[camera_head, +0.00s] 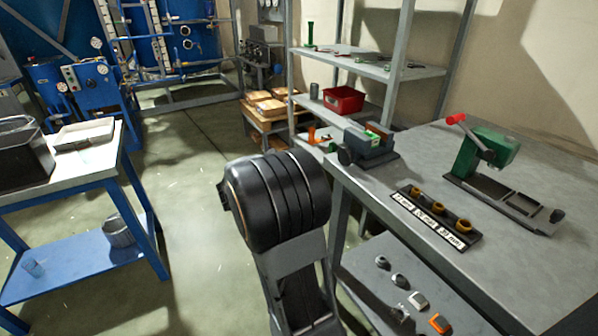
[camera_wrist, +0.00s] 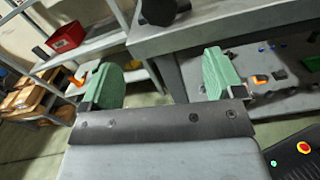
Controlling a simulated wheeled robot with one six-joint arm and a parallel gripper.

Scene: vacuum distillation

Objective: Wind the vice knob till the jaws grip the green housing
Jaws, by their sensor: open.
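The blue-grey vice (camera_head: 372,153) stands on the near left corner of the grey workbench. Its dark round knob (camera_head: 345,157) points left, past the bench edge. A small green housing (camera_head: 376,134) sits at the top of the vice between the jaws; whether the jaws touch it is too small to tell. In the wrist view my gripper (camera_wrist: 162,68) is open and empty, its two green fingers wide apart. The dark knob (camera_wrist: 160,10) shows at the top edge of that view, beyond and between the fingers, not touched. The gripper is not visible in the head view.
A green press with a red-tipped lever (camera_head: 487,148) stands on the workbench (camera_head: 400,172), with a labelled ring holder (camera_head: 436,214) in front. A lower shelf (camera_head: 370,255) holds small parts. A rack with a red bin (camera_head: 343,100) stands behind. Open floor lies left of the bench.

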